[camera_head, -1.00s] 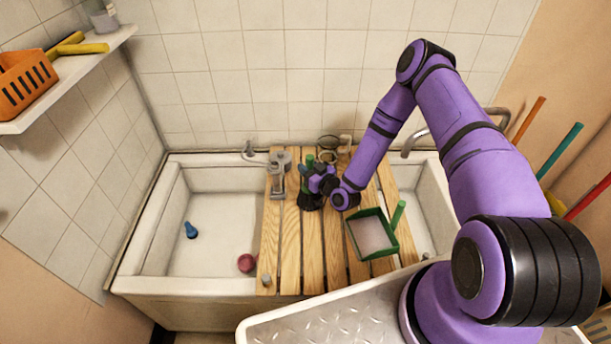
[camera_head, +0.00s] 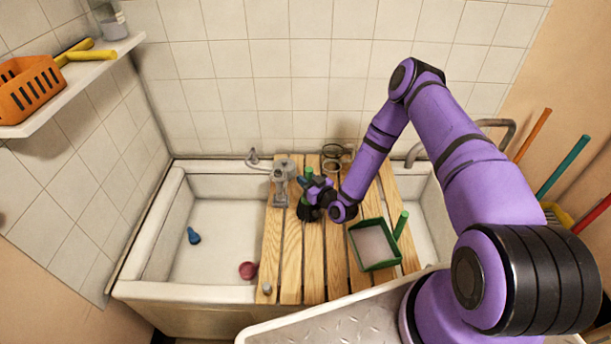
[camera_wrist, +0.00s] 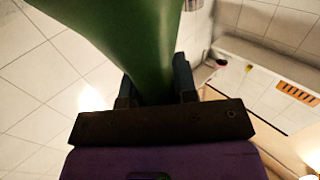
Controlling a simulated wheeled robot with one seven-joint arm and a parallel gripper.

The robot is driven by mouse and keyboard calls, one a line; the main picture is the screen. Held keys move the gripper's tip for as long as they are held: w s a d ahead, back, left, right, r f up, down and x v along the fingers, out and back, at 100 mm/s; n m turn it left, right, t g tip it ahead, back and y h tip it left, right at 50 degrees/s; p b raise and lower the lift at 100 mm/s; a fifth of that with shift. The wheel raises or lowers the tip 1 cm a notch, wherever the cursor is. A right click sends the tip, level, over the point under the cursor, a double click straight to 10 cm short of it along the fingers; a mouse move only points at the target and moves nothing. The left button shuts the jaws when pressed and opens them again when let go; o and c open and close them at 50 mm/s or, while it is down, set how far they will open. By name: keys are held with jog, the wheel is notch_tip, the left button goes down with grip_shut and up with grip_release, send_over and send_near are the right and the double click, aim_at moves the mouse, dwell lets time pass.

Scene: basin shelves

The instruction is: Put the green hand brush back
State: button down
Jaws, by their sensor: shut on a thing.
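My gripper (camera_head: 312,187) is above the wooden slatted board, left of the dustpan. It is shut on the green hand brush (camera_head: 308,171). In the wrist view the brush's green handle (camera_wrist: 140,40) fills the space between the fingers and runs up out of the picture. In the head view only a little green shows above the fingers, with a dark part below; the gripper hides the rest. I cannot tell whether the brush touches the board.
The wooden board (camera_head: 285,262) spans a white double basin (camera_head: 214,238). A grey metal tool (camera_head: 282,184) and a round jar-like item (camera_head: 331,166) stand near its back. A shelf (camera_head: 75,88) holds an orange basket (camera_head: 30,92).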

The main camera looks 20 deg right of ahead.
jog(key=shift+f, duration=1.7)
jog(key=c, duration=0.8)
grip_release()
jog(key=v, duration=1)
jog(key=shift+s+d, duration=0.15)
jog(key=shift+s, duration=0.25)
